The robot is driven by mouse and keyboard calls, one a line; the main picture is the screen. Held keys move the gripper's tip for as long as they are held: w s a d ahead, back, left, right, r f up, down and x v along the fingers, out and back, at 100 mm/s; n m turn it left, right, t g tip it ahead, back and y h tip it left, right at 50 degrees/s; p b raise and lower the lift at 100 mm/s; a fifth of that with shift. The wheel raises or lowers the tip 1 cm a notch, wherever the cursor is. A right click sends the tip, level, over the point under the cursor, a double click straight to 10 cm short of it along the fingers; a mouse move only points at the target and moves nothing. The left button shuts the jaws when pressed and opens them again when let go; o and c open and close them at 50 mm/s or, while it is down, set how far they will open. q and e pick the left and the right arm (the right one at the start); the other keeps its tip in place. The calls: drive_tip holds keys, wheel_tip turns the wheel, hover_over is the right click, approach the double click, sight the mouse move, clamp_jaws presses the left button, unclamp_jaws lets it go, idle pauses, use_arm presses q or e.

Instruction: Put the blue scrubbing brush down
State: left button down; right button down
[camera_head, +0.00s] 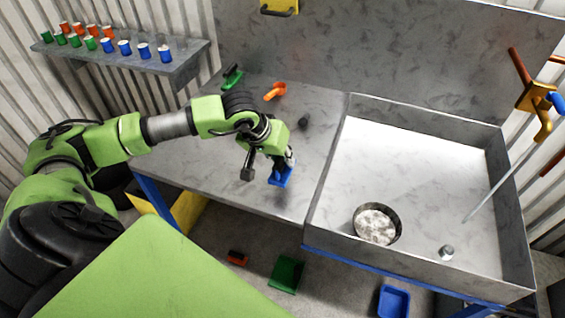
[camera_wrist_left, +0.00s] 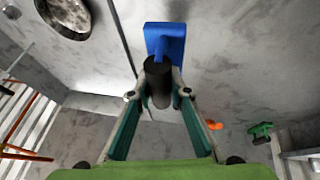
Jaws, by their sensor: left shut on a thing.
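The blue scrubbing brush (camera_head: 281,178) is at the end of my left gripper (camera_head: 268,164), over the front part of the grey worktop (camera_head: 318,104), left of the sink. In the left wrist view the brush's blue head (camera_wrist_left: 166,38) points away from me. Its dark cylindrical handle sits between the two fingertips (camera_wrist_left: 158,94), and the gripper is shut on it. I cannot tell whether the brush head touches the worktop. My right gripper is not in view.
A green brush (camera_head: 232,77), an orange item (camera_head: 275,91) and a small dark object (camera_head: 303,123) lie on the worktop. A shelf (camera_head: 185,62) holds several coloured cups. A green bin (camera_head: 286,274) and a blue bin (camera_head: 393,301) are below.

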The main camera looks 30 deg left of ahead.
use_arm(q)
drive_tip(key=shift+w+a+f, duration=0.3)
drive_tip(key=shift+f, duration=0.2)
wheel_tip(320, 180, down, 3)
drive_tip(key=shift+w+f+p, duration=0.1)
drive_tip(key=shift+p, duration=0.85)
drive_tip(key=shift+f, duration=0.1)
drive_tip(key=shift+f+b, duration=0.2)
drive_tip(key=shift+b, duration=0.2)
drive_tip(key=c, duration=1.9)
unclamp_jaws()
drive_tip(key=shift+r, duration=0.1)
